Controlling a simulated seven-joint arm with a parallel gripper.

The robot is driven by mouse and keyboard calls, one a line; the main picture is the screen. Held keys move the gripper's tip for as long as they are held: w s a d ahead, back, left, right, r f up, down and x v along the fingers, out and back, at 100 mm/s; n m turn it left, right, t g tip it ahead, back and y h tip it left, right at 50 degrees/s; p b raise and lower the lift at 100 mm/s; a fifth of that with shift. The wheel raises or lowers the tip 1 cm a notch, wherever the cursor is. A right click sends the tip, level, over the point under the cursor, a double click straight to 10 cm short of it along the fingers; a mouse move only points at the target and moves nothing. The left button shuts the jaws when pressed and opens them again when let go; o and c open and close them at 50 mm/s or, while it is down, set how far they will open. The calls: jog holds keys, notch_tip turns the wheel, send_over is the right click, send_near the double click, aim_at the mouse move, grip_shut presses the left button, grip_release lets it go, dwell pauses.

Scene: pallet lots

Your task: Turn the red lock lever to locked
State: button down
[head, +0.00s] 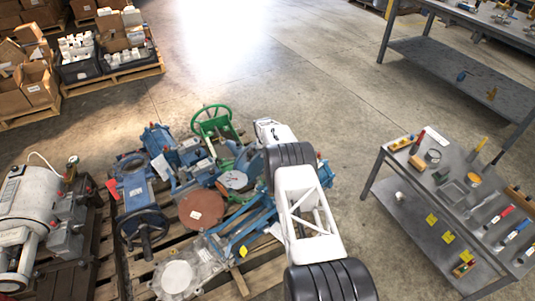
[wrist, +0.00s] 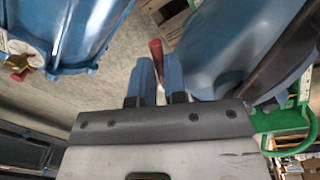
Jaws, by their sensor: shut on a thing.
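The red lock lever (wrist: 156,52) shows in the wrist view as a short red bar, its tip standing out between my fingers. My gripper (wrist: 157,80) has its two blue fingers on either side of the lever, shut on it. The lever's lower end and its pivot are hidden by the fingers and the gripper body. The lever's angle against its locked mark cannot be told. In the head view my white arm covers the gripper and the lever.
Blue machine bodies stand close to my gripper on the right (wrist: 225,45) and left (wrist: 75,30) in the wrist view. In the head view a green handwheel (head: 211,121) rises behind the valves on the pallet (head: 105,262). A tool cart (head: 383,152) stands right, with clear floor between.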

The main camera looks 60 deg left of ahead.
jog(key=c, duration=1.2)
grip_release()
jog(key=shift+o, duration=0.2)
jog(key=shift+r, duration=0.15)
notch_tip(320, 180, up, 7)
jog(key=shift+s+a+r, duration=0.15)
jog(key=shift+s+r, duration=0.05)
jog(key=shift+s, duration=0.15)
